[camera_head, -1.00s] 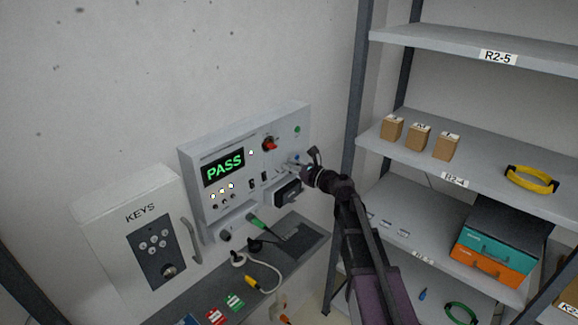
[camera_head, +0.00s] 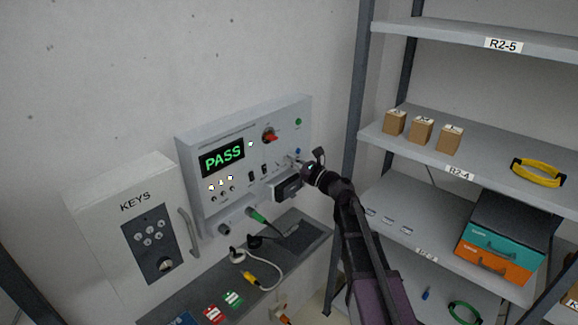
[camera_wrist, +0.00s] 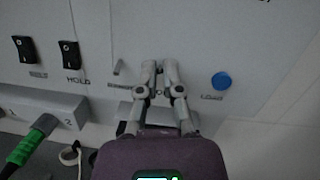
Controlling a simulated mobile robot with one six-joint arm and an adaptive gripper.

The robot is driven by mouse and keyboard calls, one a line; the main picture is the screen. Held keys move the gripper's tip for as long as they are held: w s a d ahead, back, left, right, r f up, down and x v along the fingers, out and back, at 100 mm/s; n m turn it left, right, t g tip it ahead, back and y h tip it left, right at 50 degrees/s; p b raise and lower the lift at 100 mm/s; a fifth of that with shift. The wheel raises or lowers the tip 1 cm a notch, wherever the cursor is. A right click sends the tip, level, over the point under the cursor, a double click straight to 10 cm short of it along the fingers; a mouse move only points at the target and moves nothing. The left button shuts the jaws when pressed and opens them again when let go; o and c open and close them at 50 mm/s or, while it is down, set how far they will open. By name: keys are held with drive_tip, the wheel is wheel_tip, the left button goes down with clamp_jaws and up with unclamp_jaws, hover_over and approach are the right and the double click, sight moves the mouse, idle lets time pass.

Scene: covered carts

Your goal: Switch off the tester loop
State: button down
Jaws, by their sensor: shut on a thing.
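The grey wall tester (camera_head: 287,112) shows PASS in green on its display (camera_head: 222,157). Its front carries a red knob (camera_head: 269,136), a green button (camera_head: 298,121) and small switches. My gripper (camera_head: 294,162) is at the panel's lower right. In the wrist view my gripper (camera_wrist: 159,68) is shut at the panel on a small switch lever, mostly hidden between the fingertips. A toggle lever (camera_wrist: 119,68) stands just left of the fingers. A blue button (camera_wrist: 221,81) sits to their right. Two black rocker switches (camera_wrist: 68,54) are further left. The label under my fingers is hidden.
A grey key cabinet (camera_head: 95,215) hangs left of the tester. Below is a counter (camera_head: 195,290) with cables and coloured tags. Shelving (camera_head: 480,150) with boxes stands close right of my arm.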

sight(283, 129)
drive_tip(key=f+t+y+b, duration=0.1)
drive_tip(key=b, duration=0.2)
drive_tip(key=y+b, duration=0.2)
drive_tip(key=b, duration=0.1)
drive_tip(key=shift+w+f+t, duration=0.1)
drive_tip(key=shift+f+t, duration=0.25)
drive_tip(key=shift+t, duration=0.05)
drive_tip(key=t+y+b, duration=0.1)
drive_tip(key=y+b, duration=0.1)
drive_tip(key=b, duration=0.1)
drive_tip(key=shift+a+f+n, duration=0.1)
drive_tip(key=shift+n, duration=0.2)
drive_tip(key=shift+y+b, duration=0.5)
drive_tip(key=shift+b, duration=0.1)
drive_tip(key=c, duration=0.8)
unclamp_jaws()
drive_tip(key=shift+r, duration=0.2)
wheel_tip(283, 129, up, 9)
drive_tip(key=p, duration=0.8)
drive_tip(key=shift+f+p, duration=0.1)
drive_tip(key=shift+p, duration=0.25)
